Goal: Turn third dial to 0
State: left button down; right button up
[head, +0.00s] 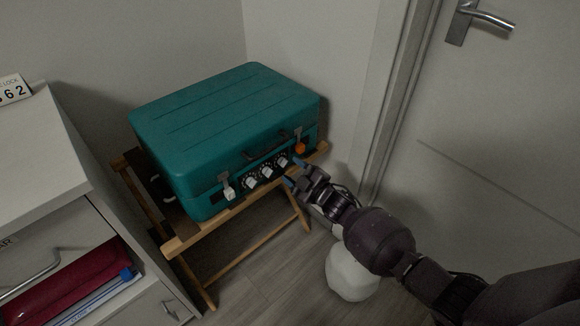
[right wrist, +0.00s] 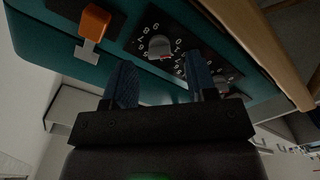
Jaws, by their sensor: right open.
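A teal case (head: 225,120) lies shut on a wooden folding stand (head: 200,232). Its front has a row of three dials with pale knobs. My left gripper is out of view.
A door (head: 510,130) is at the right.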

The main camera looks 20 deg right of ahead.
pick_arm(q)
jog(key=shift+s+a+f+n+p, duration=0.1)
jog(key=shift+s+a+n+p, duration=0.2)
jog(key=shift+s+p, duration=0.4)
pick_arm(e)
jog(key=v, duration=0.8)
jog(key=shift+s, duration=0.2)
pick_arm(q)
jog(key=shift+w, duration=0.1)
pick_arm(e)
jog(key=shift+r, duration=0.1)
